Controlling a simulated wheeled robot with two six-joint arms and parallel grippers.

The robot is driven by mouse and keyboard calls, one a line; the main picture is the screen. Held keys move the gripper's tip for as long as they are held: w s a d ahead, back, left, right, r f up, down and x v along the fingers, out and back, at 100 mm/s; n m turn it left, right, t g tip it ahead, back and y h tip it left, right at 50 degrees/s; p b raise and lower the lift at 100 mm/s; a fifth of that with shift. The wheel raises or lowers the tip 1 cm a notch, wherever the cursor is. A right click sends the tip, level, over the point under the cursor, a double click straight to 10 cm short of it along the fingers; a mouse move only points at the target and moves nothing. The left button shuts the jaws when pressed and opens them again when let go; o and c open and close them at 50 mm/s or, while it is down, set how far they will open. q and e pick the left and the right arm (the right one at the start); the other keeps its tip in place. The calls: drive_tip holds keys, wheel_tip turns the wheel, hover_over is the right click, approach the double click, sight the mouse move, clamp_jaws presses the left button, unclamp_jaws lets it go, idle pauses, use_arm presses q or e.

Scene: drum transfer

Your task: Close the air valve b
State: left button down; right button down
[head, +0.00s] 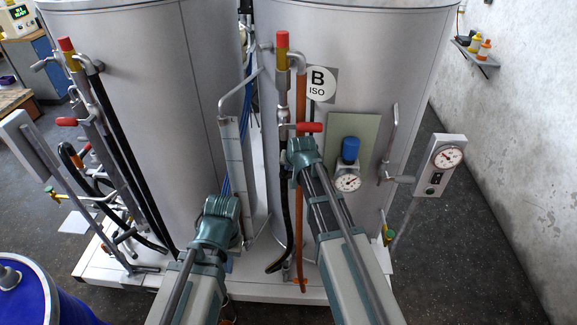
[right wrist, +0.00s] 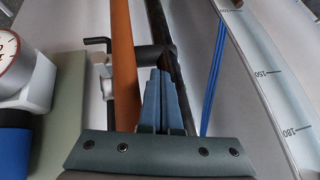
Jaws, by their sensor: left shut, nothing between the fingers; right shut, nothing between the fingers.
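A red-handled lever (head: 309,127) sits on the pipework of the right tank, below the round "B ISO" label (head: 318,83); I take it as the air valve of B, though no label says so. Its handle points right. My right gripper (head: 300,146) is just below it, closed and empty. In the right wrist view the shut fingers (right wrist: 163,76) are close to a dark cylindrical fitting (right wrist: 152,58) between the orange pipe (right wrist: 124,70) and the black hose; contact cannot be told. My left gripper (head: 221,203) is shut and empty, low in front of the left tank.
A gauge (head: 347,183) with a blue knob (head: 350,150) stands right of my right gripper. A bent metal handle (head: 392,140) and a gauge box (head: 440,165) are further right. Another red handle (head: 67,122) is on the left tank's pipework. A blue drum (head: 35,290) stands lower left.

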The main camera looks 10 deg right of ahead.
drive_tip(key=p+v, duration=0.9)
drive_tip(key=v, duration=0.4)
drive_tip(key=shift+p, duration=0.4)
drive_tip(key=s+a+f+n+g+h+b, duration=0.1)
drive_tip(key=s+a+f+n+g+b, duration=0.2)
drive_tip(key=s+f+b, duration=0.5)
drive_tip(key=s+a+f+n+g+b, duration=0.4)
drive_tip(key=s+a+f+b, duration=0.4)
drive_tip(key=s+f, duration=0.5)
drive_tip(key=shift+s+f+n+g+h+b, duration=0.35)
drive_tip(key=shift+s+b, duration=0.2)
drive_tip(key=shift+b, duration=0.25)
